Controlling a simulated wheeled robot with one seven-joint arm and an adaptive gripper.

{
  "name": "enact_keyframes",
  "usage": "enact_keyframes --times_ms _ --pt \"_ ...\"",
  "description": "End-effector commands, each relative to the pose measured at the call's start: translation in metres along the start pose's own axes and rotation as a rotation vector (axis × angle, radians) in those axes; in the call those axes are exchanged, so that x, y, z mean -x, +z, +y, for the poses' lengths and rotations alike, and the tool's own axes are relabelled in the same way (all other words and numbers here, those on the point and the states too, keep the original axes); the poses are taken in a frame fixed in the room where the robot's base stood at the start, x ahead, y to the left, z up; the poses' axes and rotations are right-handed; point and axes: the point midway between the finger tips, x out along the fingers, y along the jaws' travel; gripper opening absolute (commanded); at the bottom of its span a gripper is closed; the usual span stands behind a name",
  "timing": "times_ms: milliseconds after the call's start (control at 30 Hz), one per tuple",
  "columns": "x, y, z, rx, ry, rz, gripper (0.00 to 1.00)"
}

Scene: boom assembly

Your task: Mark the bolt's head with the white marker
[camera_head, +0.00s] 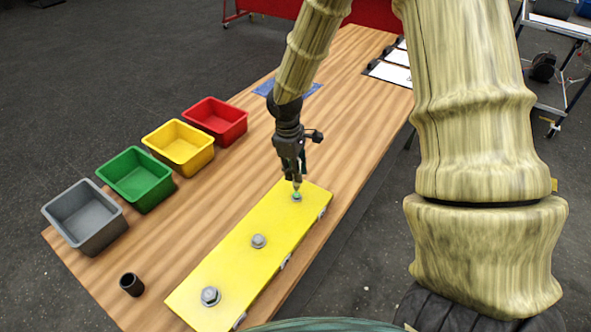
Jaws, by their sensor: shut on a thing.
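A long yellow block (235,272) lies on the wooden table. Several grey bolt heads show on it: a near one (210,296), a middle one (258,241) and a far one (296,199). My gripper (296,179) points down over the far bolt. It is shut on a slim marker (297,187), mostly hidden by the fingers. The marker's lower end is right at the far bolt's head, where a small greenish spot shows. I cannot tell whether tip and head touch, and the marker's colour is unclear.
Grey (84,217), green (136,179), yellow (179,148) and red (215,121) bins line the table's left edge. A black cylinder (131,284) stands at the near left. White sheets (390,72) and a blue mat (302,90) lie at the far end.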

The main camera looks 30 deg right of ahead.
Motion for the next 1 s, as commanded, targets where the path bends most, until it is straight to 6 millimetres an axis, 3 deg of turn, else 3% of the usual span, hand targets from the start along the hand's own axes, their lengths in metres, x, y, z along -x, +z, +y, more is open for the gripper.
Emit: enact_keyframes --times_ms 1000 --pt "-0.0073 -0.001 0.0 -0.001 0.0 0.0 0.0"
